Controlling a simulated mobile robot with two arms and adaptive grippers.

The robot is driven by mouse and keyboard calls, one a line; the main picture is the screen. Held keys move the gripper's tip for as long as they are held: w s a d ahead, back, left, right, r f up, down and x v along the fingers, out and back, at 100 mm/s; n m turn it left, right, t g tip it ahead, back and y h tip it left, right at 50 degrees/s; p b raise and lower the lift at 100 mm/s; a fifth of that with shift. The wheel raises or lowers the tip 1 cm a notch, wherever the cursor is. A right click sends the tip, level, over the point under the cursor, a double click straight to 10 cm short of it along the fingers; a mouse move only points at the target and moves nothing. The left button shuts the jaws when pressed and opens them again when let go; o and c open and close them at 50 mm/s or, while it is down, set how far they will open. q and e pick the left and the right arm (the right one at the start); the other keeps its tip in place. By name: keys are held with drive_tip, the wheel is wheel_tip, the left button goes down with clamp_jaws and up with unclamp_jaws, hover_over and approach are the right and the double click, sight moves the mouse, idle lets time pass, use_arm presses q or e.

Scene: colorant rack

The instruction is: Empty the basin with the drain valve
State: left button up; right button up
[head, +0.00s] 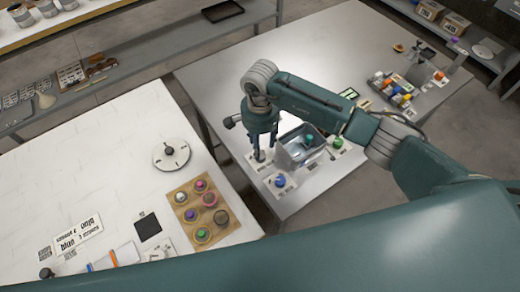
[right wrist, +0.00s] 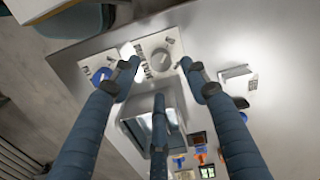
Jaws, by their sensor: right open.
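The clear, grey-walled basin (head: 291,159) stands at the near edge of the grey table. Its rim also shows in the right wrist view (right wrist: 128,122). A grey round knob (right wrist: 160,60) on a white labelled plate lies beside it; it looks like the drain valve, but the label is not legible. My right gripper (head: 262,154) is open and points down over this plate, left of the basin in the head view. In the right wrist view its fingers (right wrist: 158,78) spread around the knob's near side, apparently empty. Contact cannot be told. My left gripper is not in view.
A blue knob (head: 280,181) and a green knob (head: 338,142) on plates flank the basin. A tray of colourful bottles (head: 397,94) stands farther right. The white table (head: 90,160) at left holds a round dial (head: 171,154) and a wooden rack (head: 181,215) of colorants.

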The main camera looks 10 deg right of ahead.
wheel_tip(320, 180, down, 4)
drive_tip(key=shift+f+p, duration=0.15)
drive_tip(key=shift+p, duration=0.3)
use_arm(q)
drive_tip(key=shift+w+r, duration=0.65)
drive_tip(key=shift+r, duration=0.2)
use_arm(e)
drive_tip(key=shift+f, duration=0.65)
